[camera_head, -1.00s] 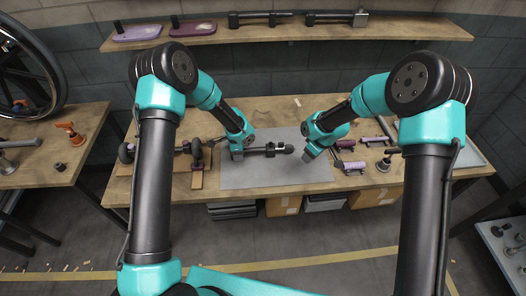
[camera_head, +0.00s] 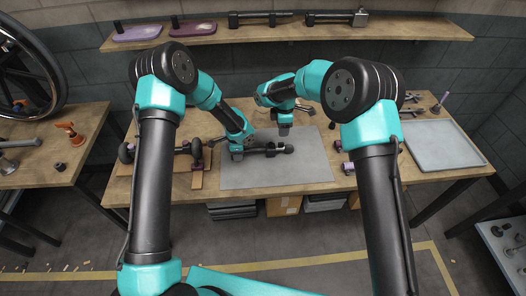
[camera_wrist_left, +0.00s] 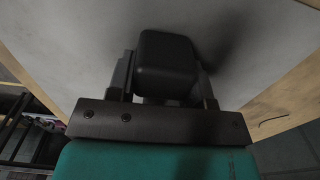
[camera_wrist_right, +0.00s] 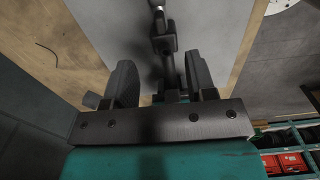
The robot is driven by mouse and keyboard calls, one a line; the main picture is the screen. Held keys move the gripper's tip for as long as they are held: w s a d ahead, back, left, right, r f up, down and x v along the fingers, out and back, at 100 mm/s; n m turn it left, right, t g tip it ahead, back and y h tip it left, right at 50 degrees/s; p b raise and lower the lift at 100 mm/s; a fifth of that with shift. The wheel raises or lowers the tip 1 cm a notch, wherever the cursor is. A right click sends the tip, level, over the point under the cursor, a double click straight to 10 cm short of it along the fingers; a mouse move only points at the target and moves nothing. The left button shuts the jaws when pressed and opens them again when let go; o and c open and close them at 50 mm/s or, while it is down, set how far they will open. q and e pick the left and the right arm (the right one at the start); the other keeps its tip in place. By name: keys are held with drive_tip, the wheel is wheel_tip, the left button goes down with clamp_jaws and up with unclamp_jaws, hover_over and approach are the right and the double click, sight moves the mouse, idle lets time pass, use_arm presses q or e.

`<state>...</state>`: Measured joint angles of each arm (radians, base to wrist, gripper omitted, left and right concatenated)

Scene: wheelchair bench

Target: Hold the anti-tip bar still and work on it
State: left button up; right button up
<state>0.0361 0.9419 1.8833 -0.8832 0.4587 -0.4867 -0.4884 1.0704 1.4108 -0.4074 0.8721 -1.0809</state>
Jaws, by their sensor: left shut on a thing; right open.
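The dark anti-tip bar (camera_head: 270,150) lies across the grey mat (camera_head: 305,172) on the bench. My left gripper (camera_head: 238,154) is shut on the bar's left end; in the left wrist view its fingers flank a black block-shaped end (camera_wrist_left: 167,62). My right gripper (camera_head: 284,131) is open and empty, above and behind the bar near its right part. In the right wrist view its two fingers (camera_wrist_right: 163,88) stand apart, with the bar (camera_wrist_right: 164,42) seen beyond and between them. I cannot tell the exact gap.
A grey tray (camera_head: 470,154) sits at the bench's right end. Purple-and-black parts (camera_head: 346,167) lie right of the mat. A wooden block stand with black knobs (camera_head: 197,177) is left of it. A shelf (camera_head: 290,33) runs along the back wall.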

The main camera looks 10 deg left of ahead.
sight(281, 143)
drive_tip(key=shift+f, duration=4.5)
drive_tip(key=shift+c, duration=0.2)
clamp_jaws()
